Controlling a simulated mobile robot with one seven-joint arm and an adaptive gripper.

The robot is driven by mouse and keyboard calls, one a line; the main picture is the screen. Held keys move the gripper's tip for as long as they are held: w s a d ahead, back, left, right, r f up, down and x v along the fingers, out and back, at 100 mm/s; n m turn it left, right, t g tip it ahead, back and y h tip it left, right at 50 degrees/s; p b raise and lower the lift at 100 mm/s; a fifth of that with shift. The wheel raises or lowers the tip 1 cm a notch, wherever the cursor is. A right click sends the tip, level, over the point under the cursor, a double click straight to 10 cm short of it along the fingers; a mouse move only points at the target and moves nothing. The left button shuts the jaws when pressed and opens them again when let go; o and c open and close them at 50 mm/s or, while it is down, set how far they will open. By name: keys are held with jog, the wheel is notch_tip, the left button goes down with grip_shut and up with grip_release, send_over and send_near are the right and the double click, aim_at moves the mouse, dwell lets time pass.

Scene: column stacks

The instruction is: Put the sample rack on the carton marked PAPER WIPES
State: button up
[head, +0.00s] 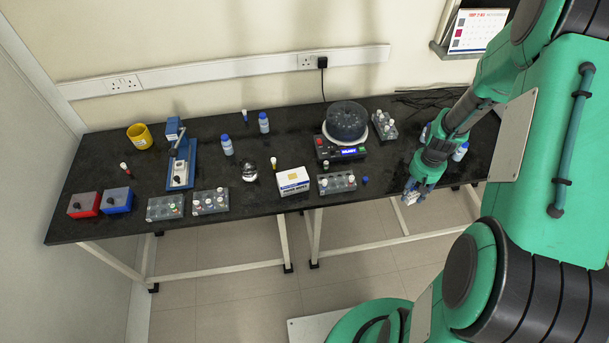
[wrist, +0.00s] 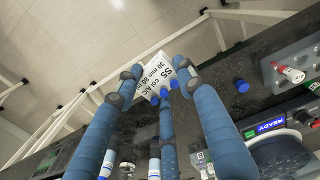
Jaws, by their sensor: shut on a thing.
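The carton marked PAPER WIPES (head: 292,188) stands near the front edge, mid-table, in the head view. A grey sample rack (head: 337,190) with several capped tubes stands just right of it; a rack (wrist: 285,82) also shows at the right of the wrist view. Other racks are at front left (head: 165,214), (head: 210,207) and back right (head: 384,131). My gripper (head: 411,195) is over the table's front right edge, well right of the carton. In the wrist view its blue fingers (wrist: 155,88) are closed on a small white labelled piece (wrist: 154,75) reading "S5 col A/C 30 min".
A device with a READY display (head: 348,153) and round top stands behind the front rack. A blue cap (head: 365,181) lies beside that rack. A glass vessel (head: 249,170) is left of the carton. Bottles (head: 460,152) stand near my arm.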

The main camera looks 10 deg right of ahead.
jog(key=a+r+n+p, duration=0.1)
jog(key=a+n, duration=0.4)
jog(key=a, duration=0.7)
jog(key=a+r+n+p, duration=0.1)
jog(key=a+r+n, duration=0.2)
jog(key=a, duration=0.9)
jog(key=a+r+n+p, duration=0.1)
jog(key=a+r+n, duration=0.2)
jog(key=a+n, duration=0.4)
jog(key=a, duration=0.5)
jog(key=shift+s+a, duration=0.3)
jog(key=shift+s, duration=0.05)
jog(key=shift+w, duration=0.15)
send_over(292, 177)
jog(key=shift+s+d+f+b, duration=0.15)
jog(key=shift+s+f+b, duration=0.3)
jog(key=shift+f, duration=0.15)
jog(key=shift+w, duration=0.1)
jog(key=shift+w+f, duration=0.1)
jog(key=shift+w, duration=0.15)
jog(key=shift+w+f, duration=0.1)
jog(key=shift+f, duration=1.6)
jog(key=shift+f+b, duration=0.1)
jog(key=shift+b, duration=0.2)
